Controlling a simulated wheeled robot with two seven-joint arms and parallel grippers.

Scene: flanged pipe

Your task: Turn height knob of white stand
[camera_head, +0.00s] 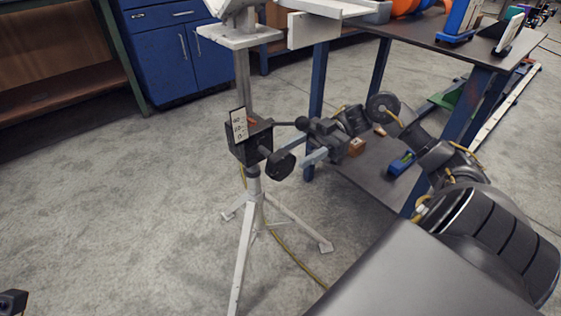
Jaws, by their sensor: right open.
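The white stand (246,235) stands upright on spread tripod legs on the concrete floor. A dark box with a small white scale plate (239,124) is on its post. A round black height knob (280,165) sticks out from the box toward the lower right. A thin lever with a black ball end (301,123) also points right from the box. My right gripper (308,149) is open, just right of the knob and below the ball end. I see no grip on the knob; exact contact is hard to tell. My left gripper's fingers do not show.
A dark-topped table with blue legs (468,108) stands behind my right arm, with a lower shelf (378,172) carrying small items. A yellow cable (290,255) runs along the floor by the stand. Blue cabinets (168,50) stand behind. The floor to the left is clear.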

